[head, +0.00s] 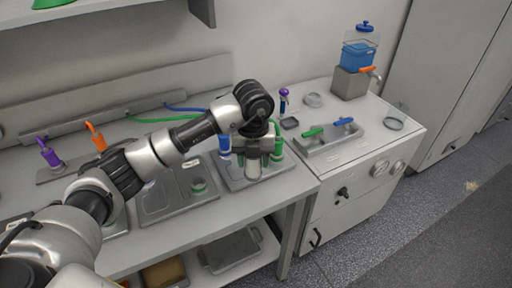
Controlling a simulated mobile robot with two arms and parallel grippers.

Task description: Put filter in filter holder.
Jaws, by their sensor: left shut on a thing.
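My left arm reaches in from the left across the bench. Its gripper (254,150) points down over a grey tray (236,183) near the bench's right end and is shut on a pale upright cylinder (253,169), which looks like the filter. Its top is hidden by the gripper. Blue-topped (224,144) and green-topped (277,148) vessels stand close on either side. I cannot tell for certain which part is the filter holder; it may be hidden behind the gripper. My right gripper is not in view.
A grey tray with a green ringed cup (198,187) lies left of the gripper. The right cabinet (360,175) carries a sink with green (313,132) and blue handles, a blue water tank (359,56) and a clear beaker (396,117). Purple (48,153) and orange taps stand at left.

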